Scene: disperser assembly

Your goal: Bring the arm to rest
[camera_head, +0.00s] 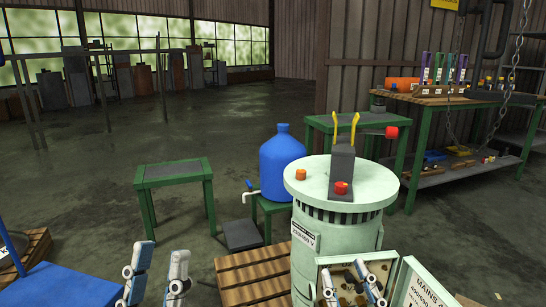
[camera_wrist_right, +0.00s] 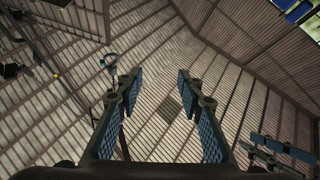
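My left gripper (camera_head: 156,270) is at the bottom of the head view, left of centre. Its two fingers point up and stand apart with nothing between them. My right gripper (camera_head: 347,282) is at the bottom right, in front of the open box of the pale green machine (camera_head: 341,230). Its fingers point up, apart and empty. In the right wrist view my right gripper (camera_wrist_right: 156,88) shows open, with blue pads, facing the roof. Another set of fingers (camera_wrist_right: 283,150) shows at that view's lower right.
The machine's box door (camera_head: 425,287) hangs open at the right. A wooden pallet (camera_head: 253,278) lies left of the machine. A blue bottle (camera_head: 281,163) stands on a small green stand. A low green table (camera_head: 172,174) and a workbench (camera_head: 440,98) stand farther back. Open floor lies at the left.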

